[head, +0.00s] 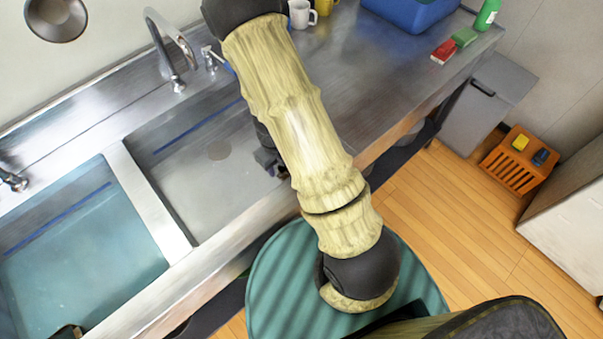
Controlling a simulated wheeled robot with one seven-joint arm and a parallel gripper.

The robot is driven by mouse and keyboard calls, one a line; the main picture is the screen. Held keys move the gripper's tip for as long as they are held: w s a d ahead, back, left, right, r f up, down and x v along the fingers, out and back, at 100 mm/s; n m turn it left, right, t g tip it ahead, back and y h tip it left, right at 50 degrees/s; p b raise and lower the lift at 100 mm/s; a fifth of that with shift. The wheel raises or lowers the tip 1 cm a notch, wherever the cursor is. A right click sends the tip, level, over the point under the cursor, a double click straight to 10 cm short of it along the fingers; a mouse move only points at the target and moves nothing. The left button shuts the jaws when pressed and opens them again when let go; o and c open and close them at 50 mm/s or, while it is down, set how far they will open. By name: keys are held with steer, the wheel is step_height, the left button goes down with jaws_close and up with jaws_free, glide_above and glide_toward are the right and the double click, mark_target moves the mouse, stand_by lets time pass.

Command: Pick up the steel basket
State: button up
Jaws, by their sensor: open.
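I cannot make out a steel basket in the head view; my arm hides part of the right sink basin and the counter behind it. My arm, in pale sleeves, crosses the middle of the view over the sink's front edge. My gripper (270,164) shows only in part as dark pieces beside the arm, over the right side of the right basin (205,185). It is open, and I see nothing between its fingers, though the arm covers much of it.
The left basin (80,255) holds bluish water. A faucet (165,50) stands behind the basins. A white mug (300,14), blue tub (410,12), red sponge (444,51) and green bottle (487,14) stand on the counter. An orange crate (513,175) is on the floor.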

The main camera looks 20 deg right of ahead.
mark_target(283, 178)
steer(key=f, duration=0.3)
steer(key=shift+s+d, duration=0.1)
steer(key=shift+s, duration=0.1)
steer(key=shift+w+f, duration=0.1)
steer(key=shift+f, duration=0.25)
steer(key=shift+d+f+b, duration=0.15)
steer(key=shift+f, duration=1.15)
steer(key=shift+d+f+b, duration=0.15)
steer(key=shift+f, duration=1.15)
steer(key=shift+c, duration=0.2)
jaws_close()
